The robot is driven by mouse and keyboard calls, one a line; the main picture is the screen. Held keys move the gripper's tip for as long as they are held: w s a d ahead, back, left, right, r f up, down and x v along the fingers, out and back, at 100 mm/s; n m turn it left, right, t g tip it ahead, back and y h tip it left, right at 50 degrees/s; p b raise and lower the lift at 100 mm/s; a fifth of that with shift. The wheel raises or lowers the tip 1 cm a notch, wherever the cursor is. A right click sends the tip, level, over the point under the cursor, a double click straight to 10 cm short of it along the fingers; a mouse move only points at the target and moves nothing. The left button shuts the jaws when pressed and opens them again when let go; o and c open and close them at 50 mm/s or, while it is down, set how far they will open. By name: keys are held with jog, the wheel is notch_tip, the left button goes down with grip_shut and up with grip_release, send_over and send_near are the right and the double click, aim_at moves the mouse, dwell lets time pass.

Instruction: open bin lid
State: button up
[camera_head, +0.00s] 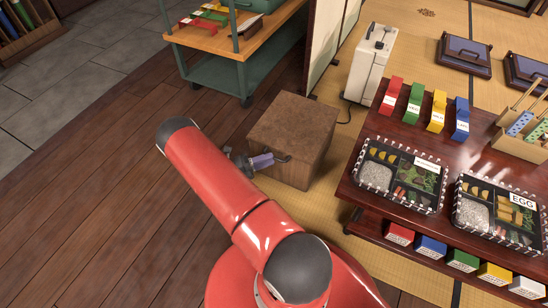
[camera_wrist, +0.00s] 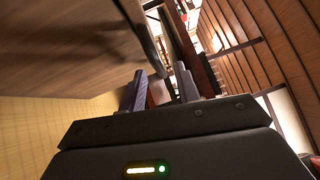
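The bin is a brown wooden box (camera_head: 291,150) with a flat speckled lid (camera_head: 296,125), and the lid looks shut. A dark handle (camera_head: 284,159) sits on its front face near the top edge. My gripper (camera_head: 264,161) is at this front face, close to the handle. In the wrist view, the bin's brown surface (camera_wrist: 60,50) fills the upper left. A grey curved bar (camera_wrist: 145,35), apparently the handle, reaches down toward the gap between my fingers (camera_wrist: 162,90). The fingers stand apart; I cannot tell whether either touches the bar.
A dark red table (camera_head: 365,205) with bento trays and coloured boxes stands right of the bin. A white case (camera_head: 371,65) stands behind it. A green cart (camera_head: 217,75) is behind left. The wooden floor (camera_head: 90,200) at left is clear.

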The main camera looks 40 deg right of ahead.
jog(key=shift+x, duration=1.7)
jog(key=shift+c, duration=0.2)
grip_shut()
